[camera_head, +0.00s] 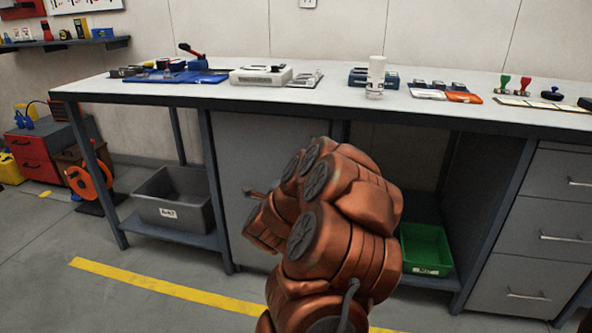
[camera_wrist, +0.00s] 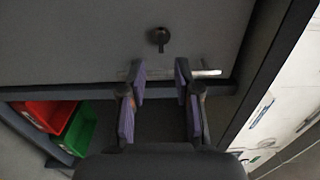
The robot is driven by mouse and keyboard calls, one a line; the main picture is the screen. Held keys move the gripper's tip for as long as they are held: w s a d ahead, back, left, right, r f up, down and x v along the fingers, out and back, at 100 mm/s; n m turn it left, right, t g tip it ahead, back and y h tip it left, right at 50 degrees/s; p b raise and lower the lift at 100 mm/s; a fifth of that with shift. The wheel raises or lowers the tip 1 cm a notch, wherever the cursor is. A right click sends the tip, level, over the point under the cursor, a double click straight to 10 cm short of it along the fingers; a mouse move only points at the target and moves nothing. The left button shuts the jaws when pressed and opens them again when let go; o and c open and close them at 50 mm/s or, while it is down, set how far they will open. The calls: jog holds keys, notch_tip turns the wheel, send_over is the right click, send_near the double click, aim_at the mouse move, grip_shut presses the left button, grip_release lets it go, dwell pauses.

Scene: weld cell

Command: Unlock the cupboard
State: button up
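The grey cupboard door (camera_head: 250,135) is under the workbench, partly hidden by my arm. It fills the top of the wrist view (camera_wrist: 80,40) and looks shut. A dark round lock (camera_wrist: 159,36) is on it, with a short stem, perhaps a key, pointing down in that view. A pale handle bar (camera_wrist: 212,73) lies near the door's edge, partly behind my fingers. My gripper (camera_wrist: 160,82) is open, its purple-padded fingers apart with nothing seen held between them. The fingertips are close to the bar and below the lock in the wrist view; contact cannot be told.
A grey bin (camera_head: 172,202) stands left of the cupboard and a green bin (camera_head: 426,247) right. Drawers (camera_head: 560,205) stand far right. The wrist view shows a red bin (camera_wrist: 48,112).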

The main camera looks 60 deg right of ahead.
jog(key=shift+p+x, duration=1.05)
jog(key=shift+x, duration=2.75)
jog(key=shift+c, duration=0.4)
grip_shut()
